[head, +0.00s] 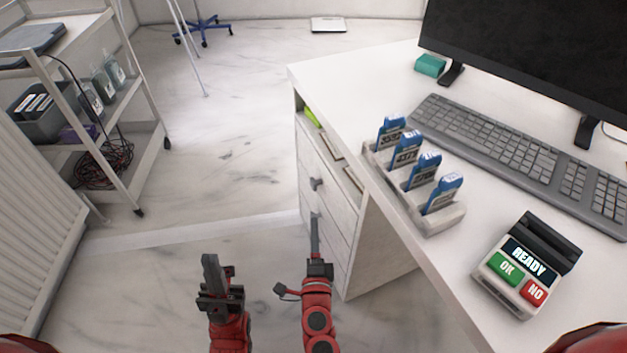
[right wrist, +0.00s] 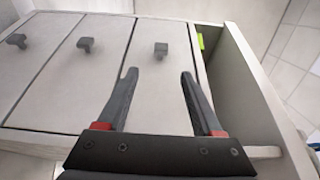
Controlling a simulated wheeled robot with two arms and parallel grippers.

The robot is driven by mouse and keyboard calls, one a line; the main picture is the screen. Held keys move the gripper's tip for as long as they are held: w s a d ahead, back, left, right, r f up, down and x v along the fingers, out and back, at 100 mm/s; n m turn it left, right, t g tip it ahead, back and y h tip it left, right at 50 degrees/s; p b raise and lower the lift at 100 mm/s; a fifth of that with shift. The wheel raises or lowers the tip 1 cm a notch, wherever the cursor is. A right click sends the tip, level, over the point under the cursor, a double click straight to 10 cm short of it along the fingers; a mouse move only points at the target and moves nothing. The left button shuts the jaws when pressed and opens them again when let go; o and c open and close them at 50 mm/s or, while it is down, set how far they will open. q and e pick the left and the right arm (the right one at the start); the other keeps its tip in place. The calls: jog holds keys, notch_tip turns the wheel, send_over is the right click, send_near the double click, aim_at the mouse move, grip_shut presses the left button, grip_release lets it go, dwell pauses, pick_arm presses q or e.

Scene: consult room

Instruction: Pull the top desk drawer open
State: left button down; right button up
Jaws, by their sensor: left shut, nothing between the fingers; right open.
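The desk drawer unit (head: 338,232) stands under the white desk, with pale flat drawer fronts. The right wrist view shows three dark knobs. The top drawer front (right wrist: 160,92) lies beside the open shelf slot, and its knob (right wrist: 161,50) is just beyond my right fingertips, in line with the gap between them. A knob also shows in the head view (head: 316,184). The drawer fronts look flush and shut. My right gripper (head: 315,218) is open and empty, close in front of the drawers; it also shows in the right wrist view (right wrist: 159,74). My left gripper (head: 209,262) is shut and empty, over the floor to the left.
The desk top (head: 330,82) above holds a rack (head: 430,215) of blue-topped devices, a keyboard (head: 530,155), a monitor (head: 530,45) and a card terminal (head: 525,265). A metal cart (head: 130,125) stands at left. The floor between cart and desk is mostly clear.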

aim_at(314, 189)
jog(key=w+b, duration=0.2)
jog(key=w, duration=1.4)
jog(key=shift+w+r, duration=0.1)
grip_shut()
dwell(0.7)
